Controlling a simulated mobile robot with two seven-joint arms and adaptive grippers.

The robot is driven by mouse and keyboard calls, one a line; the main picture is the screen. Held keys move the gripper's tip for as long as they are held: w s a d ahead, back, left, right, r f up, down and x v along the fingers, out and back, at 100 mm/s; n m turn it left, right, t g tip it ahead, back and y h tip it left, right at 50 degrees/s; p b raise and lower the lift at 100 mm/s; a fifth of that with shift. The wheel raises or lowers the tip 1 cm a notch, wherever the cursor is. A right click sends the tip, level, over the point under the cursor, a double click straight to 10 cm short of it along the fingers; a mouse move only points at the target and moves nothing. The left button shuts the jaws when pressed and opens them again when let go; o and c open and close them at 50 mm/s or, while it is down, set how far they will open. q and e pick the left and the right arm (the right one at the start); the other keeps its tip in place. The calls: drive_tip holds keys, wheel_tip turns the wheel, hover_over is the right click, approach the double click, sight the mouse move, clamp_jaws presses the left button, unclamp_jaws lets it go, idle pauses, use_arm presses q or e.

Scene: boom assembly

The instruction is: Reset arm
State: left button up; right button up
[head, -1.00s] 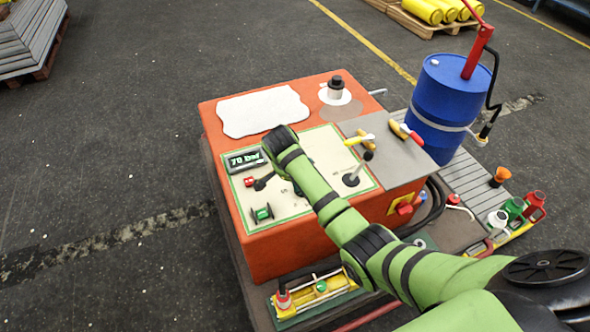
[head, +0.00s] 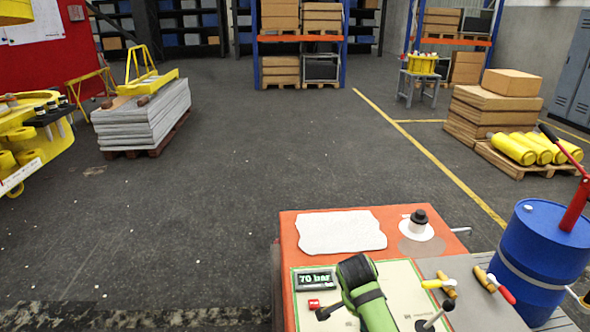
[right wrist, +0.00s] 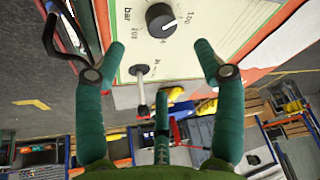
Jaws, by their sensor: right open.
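My green right arm reaches up over the orange control box (head: 289,240) from the bottom of the head view. My right gripper (right wrist: 160,55) shows in the right wrist view with its green fingers spread wide and nothing between them. Beyond the fingers is the box's pale panel (right wrist: 195,30) with a black knob (right wrist: 160,20) and a lever (right wrist: 141,90). In the head view the panel has a display (head: 315,280) reading 70 bar and a black-handled lever (head: 435,316). My left gripper is not in view.
A blue drum (head: 540,245) with a red pump handle (head: 574,205) stands right of the box. A stack of grey slabs (head: 145,118) and a yellow rack (head: 30,135) are at the left. Yellow cylinders (head: 535,149) lie on a pallet at the right. The middle floor is clear.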

drive_tip(key=s+a+f+n+y, duration=0.1)
drive_tip(key=s+f+n, duration=0.2)
drive_tip(key=s, duration=0.5)
drive_tip(key=s+f+n+y, duration=0.1)
drive_tip(key=s+f+n, duration=0.2)
drive_tip(key=s, duration=0.5)
drive_tip(key=s+r+n+y, duration=0.1)
drive_tip(key=s+n, duration=0.2)
drive_tip(key=s, duration=0.4)
drive_tip(key=s+r+n, duration=0.2)
drive_tip(key=s, duration=0.4)
wheel_tip(320, 180, down, 22)
drive_tip(key=s+a, duration=0.1)
drive_tip(key=s, duration=0.1)
drive_tip(key=s+d+f+g, duration=0.2)
drive_tip(key=s+d+f, duration=0.1)
drive_tip(key=s+f, duration=1.2)
drive_tip(key=shift+s+f+n, duration=0.3)
drive_tip(key=shift+s+n, duration=0.1)
drive_tip(key=shift+s, duration=0.1)
